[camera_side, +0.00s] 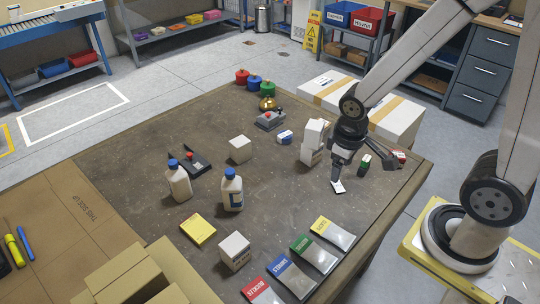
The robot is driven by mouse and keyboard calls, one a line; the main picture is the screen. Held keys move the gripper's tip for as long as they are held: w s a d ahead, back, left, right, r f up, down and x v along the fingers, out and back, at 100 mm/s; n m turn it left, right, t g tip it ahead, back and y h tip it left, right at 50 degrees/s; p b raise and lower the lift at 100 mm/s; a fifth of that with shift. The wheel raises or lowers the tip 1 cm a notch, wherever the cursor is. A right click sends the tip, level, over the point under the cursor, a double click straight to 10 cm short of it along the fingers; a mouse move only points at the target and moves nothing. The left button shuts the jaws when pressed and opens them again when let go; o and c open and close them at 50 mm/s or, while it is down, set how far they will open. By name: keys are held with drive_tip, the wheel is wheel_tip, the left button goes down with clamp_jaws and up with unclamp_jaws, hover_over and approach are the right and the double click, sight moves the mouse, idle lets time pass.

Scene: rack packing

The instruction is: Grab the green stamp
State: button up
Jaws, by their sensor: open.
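The green stamp (364,164), a small dark piece with a green band, stands on the brown table near its right side. My gripper (365,174) is just above and around this spot. Its jaws look spread, with one dark finger left of the stamp and a dark part to its right. A small white piece with a dark mark (338,187) shows at the lower end of the left finger; I cannot tell whether it is part of the finger or lies on the table. Contact between gripper and stamp cannot be made out.
A red stamp-like piece (400,156) lies to the right and a blue one (285,137) to the left. White stacked boxes (313,143) stand close left of my gripper. Bottles (232,192), white cubes (240,149) and labelled packets (335,233) occupy the table. Its centre is mostly clear.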

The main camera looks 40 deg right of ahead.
drive_tip(key=s+d+f+n+g+h, duration=0.3)
drive_tip(key=d+f+g, duration=0.1)
drive_tip(key=d, duration=0.3)
drive_tip(key=n+t+h, duration=0.5)
drive_tip(key=n+h, duration=0.9)
hover_over(365, 160)
drive_tip(key=f, duration=0.6)
drive_tip(key=shift+s+f, duration=0.1)
drive_tip(key=shift+s, duration=0.3)
drive_tip(key=shift+w+f+n+t, duration=0.4)
drive_tip(key=shift+n+t, duration=0.1)
drive_tip(key=shift+n, duration=0.1)
drive_tip(key=shift+f, duration=1.1)
drive_tip(key=shift+f, duration=0.1)
